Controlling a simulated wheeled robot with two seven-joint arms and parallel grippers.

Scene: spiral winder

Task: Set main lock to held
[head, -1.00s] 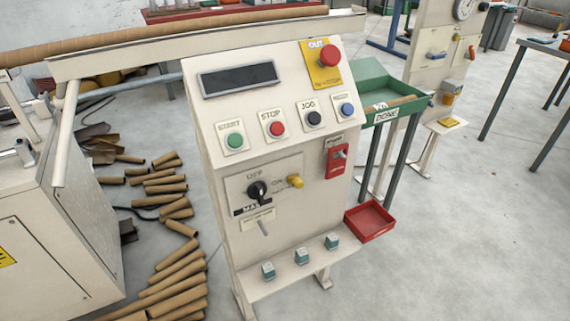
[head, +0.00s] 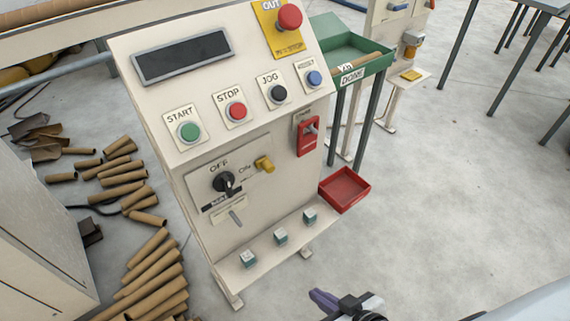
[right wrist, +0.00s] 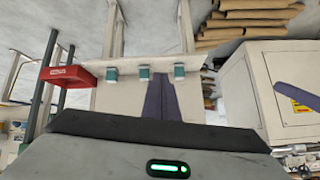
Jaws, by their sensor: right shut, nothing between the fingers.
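The pale control console (head: 160,90) stands left of centre in the head view. Its lower panel has a black rotary knob (head: 224,183) by the OFF and ON marks, with a partly hidden label beneath. A yellow knob-like piece (head: 264,164) is near ON, and a small grey lever (head: 236,218) sits below. Which part is the lock is not readable. My right gripper (head: 322,299) is shut and empty, low in front of the console and apart from it. Its purple fingers (right wrist: 162,98) show in the right wrist view. A purple piece (right wrist: 298,101) there looks like my left gripper.
START, STOP and JOG buttons and a red emergency button (head: 289,16) are above. A red switch box (head: 308,138) is right of the panel. Several small teal blocks (head: 280,237) sit on the ledge. A red tray (head: 345,189) juts out at right. Cardboard tubes (head: 150,265) lie left.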

